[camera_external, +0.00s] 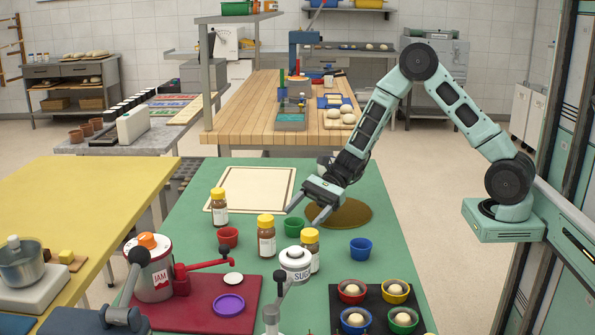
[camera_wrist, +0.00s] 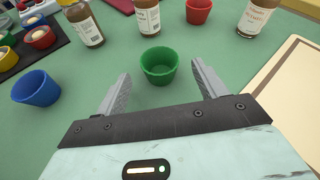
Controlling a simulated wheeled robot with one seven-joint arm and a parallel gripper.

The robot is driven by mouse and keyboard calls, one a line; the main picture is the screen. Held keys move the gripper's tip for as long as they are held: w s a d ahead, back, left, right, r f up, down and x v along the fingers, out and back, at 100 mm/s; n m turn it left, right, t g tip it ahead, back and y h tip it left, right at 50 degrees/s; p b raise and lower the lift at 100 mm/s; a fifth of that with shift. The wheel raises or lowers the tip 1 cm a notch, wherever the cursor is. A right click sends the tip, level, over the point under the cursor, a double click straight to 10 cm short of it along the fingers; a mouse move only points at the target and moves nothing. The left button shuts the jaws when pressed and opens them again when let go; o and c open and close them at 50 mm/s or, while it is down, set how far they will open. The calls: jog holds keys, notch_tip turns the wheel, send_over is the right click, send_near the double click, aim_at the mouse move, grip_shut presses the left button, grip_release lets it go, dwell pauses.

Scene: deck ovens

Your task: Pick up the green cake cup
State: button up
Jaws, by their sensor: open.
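The green cake cup (camera_external: 294,227) stands upright and looks empty on the green table, just in front of my gripper in the outside view. In the wrist view the green cake cup (camera_wrist: 159,66) is ahead of the fingertips, roughly centred between them. My gripper (camera_external: 305,211) is open with nothing between its fingers; its two fingers also show in the wrist view (camera_wrist: 160,82). The fingers are not closed on the cup. Another green cup (camera_external: 403,320), holding a pale ball, sits in the dark tray at the lower right.
A red cup (camera_external: 228,237), a blue cup (camera_external: 360,248) and yellow-lidded jars (camera_external: 266,236) stand near the green cup. A cream board (camera_external: 245,187) lies behind it. A dark tray (camera_external: 375,296) holds several filled cups. A sugar canister (camera_external: 295,264) stands in front.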

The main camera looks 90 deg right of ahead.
aim_at(298, 220)
jog(key=x, duration=0.3)
jog(key=shift+f, duration=0.1)
jog(key=c, duration=1)
jog(key=shift+c, duration=0.2)
